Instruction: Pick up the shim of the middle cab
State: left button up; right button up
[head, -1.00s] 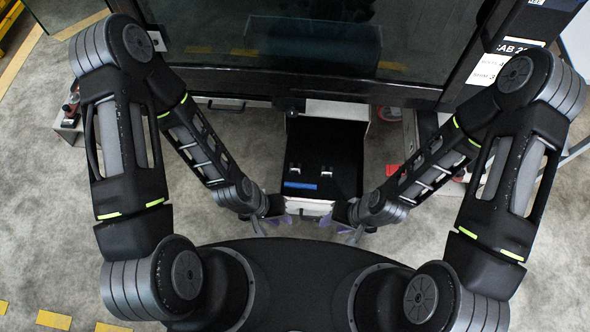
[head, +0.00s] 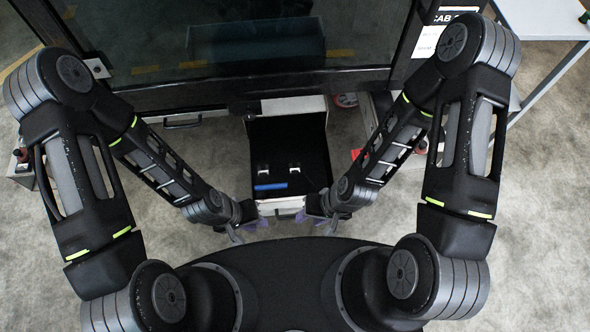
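An open black-lined drawer or box (head: 290,140) with pale outer walls stands in front of a dark glass-fronted cab (head: 250,45). On its black floor lie a blue bar (head: 271,187) near the front edge and two small pale metal pieces, one on the left (head: 263,169) and one on the right (head: 295,168). I cannot tell which of these, if any, is the shim. My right gripper (head: 318,220) is at the front right corner, also apart and empty. Neither touches the pieces.
A cab label (head: 437,35) sits on the post at upper right. A red object (head: 357,154) and a red round part (head: 346,100) are right of the box. A white table (head: 545,20) stands at far right. A small grey box (head: 22,168) is at far left.

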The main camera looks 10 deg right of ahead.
aim_at(297, 170)
jog(key=i+l, duration=0.1)
jog(key=l, duration=0.25)
jog(key=i+l+z, duration=0.1)
jog(key=l, duration=0.3)
jog(key=i+l, duration=0.15)
jog(key=l, duration=0.2)
jog(key=i+l, duration=0.1)
jog(key=l, duration=0.25)
jog(key=i+l+z, duration=0.1)
jog(key=l, duration=0.25)
